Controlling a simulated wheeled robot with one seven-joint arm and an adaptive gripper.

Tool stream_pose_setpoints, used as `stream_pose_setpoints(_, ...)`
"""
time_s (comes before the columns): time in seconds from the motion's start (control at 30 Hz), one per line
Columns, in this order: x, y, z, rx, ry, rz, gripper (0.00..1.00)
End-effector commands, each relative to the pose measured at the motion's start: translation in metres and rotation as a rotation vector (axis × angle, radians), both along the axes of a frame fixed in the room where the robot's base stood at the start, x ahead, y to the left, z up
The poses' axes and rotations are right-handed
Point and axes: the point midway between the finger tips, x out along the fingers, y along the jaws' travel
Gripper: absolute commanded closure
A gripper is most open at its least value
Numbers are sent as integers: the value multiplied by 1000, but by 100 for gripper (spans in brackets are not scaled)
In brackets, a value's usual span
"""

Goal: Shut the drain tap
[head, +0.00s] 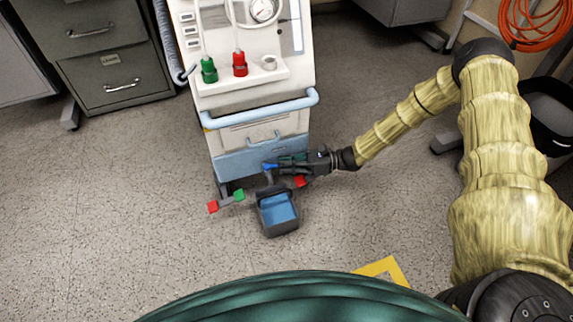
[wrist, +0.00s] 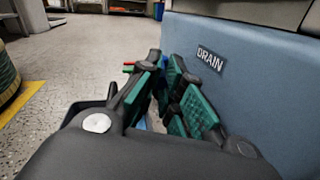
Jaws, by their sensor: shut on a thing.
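The drain tap's blue lever (head: 270,166) shows at the front of the machine's pale blue lower panel (head: 232,164). My gripper (head: 281,161) reaches in from the right and is shut on the lever, with its tip sticking out to the left. In the wrist view the green-padded fingers (wrist: 163,92) are close together, with a bit of blue between them. They are beside the panel with the DRAIN label (wrist: 210,60). The fingers hide most of the tap, and I cannot tell whether liquid runs. A dark bucket (head: 280,233) holding blue liquid (head: 279,209) stands below the tap.
Red (head: 213,206) and green (head: 238,195) pieces stick out low at the machine's left; another red piece (head: 300,181) is just under my gripper. A pale blue handle bar (head: 262,109) crosses above. A grey cabinet (head: 112,67) stands back left. The floor at left is clear.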

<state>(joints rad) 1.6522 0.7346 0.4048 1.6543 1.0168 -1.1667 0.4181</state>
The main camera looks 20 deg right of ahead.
Motion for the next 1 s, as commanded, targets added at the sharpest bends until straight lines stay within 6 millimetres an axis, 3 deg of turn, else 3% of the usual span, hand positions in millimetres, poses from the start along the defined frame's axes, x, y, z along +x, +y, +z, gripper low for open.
stream_pose_setpoints(0.67,8,-2,-1,-2,1,121,100)
stream_pose_setpoints(0.7,8,-2,-1,-2,1,121,85)
stream_pose_setpoints(0.77,8,-2,-1,-3,1,120,74)
stream_pose_setpoints(0.9,7,-2,-1,-3,1,120,67)
stream_pose_setpoints(1.0,8,-2,-1,-1,1,121,67)
